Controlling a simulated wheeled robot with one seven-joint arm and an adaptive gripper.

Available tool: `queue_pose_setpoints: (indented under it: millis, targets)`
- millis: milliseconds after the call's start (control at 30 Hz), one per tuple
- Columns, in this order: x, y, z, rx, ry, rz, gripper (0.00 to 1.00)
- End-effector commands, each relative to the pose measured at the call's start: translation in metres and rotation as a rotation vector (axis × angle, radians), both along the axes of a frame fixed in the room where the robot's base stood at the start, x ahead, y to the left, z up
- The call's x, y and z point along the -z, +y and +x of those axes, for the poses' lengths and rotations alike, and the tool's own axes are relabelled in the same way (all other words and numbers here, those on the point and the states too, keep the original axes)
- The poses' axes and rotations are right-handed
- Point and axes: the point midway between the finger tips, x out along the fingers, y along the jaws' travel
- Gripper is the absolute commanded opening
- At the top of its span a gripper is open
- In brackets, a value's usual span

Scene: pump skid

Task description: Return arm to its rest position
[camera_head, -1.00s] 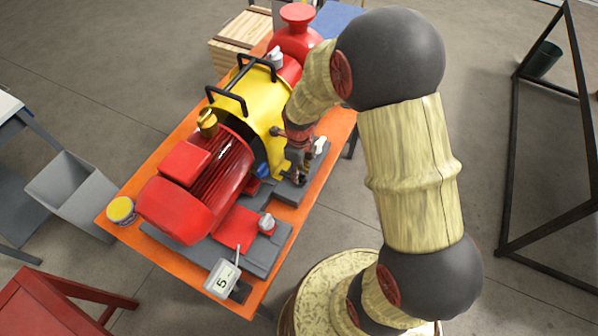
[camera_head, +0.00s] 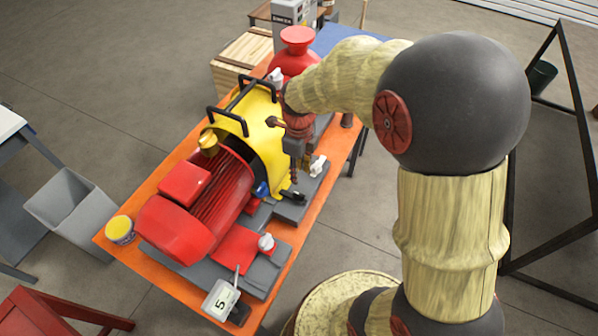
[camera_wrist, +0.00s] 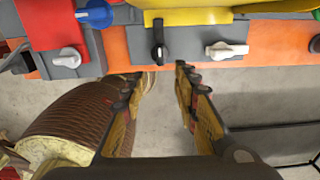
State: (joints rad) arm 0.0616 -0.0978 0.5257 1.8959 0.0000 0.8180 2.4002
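My gripper (camera_head: 300,172) hangs beside the yellow guard of the pump skid, above the grey base plate. In the wrist view my gripper (camera_wrist: 162,74) has its two fingers apart, with nothing between them. A black handle (camera_wrist: 158,52) lies just beyond the fingertips, apart from them; it also shows in the head view (camera_head: 292,196). My arm is bent, its large dark joint raised at the right of the head view.
The red motor (camera_head: 190,210) and yellow guard (camera_head: 262,125) sit on an orange table (camera_head: 130,205). White knobs (camera_head: 266,243) (camera_wrist: 226,50) and a blue knob (camera_wrist: 95,14) stand near the gripper. A black frame (camera_head: 555,120) stands right. Open floor lies between.

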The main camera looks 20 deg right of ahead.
Motion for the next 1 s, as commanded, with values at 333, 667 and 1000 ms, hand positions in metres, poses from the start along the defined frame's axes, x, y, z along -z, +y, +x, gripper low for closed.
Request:
queue_pose_setpoints:
  millis: [333,667,1000]
  targets:
    - [0.000,0.000,0.000,-0.002,0.000,0.000,0.30]
    - [0.003,0.000,-0.007,-0.420,0.018,0.005,0.30]
    - [-0.011,0.004,-0.049,-1.208,0.032,0.025,0.30]
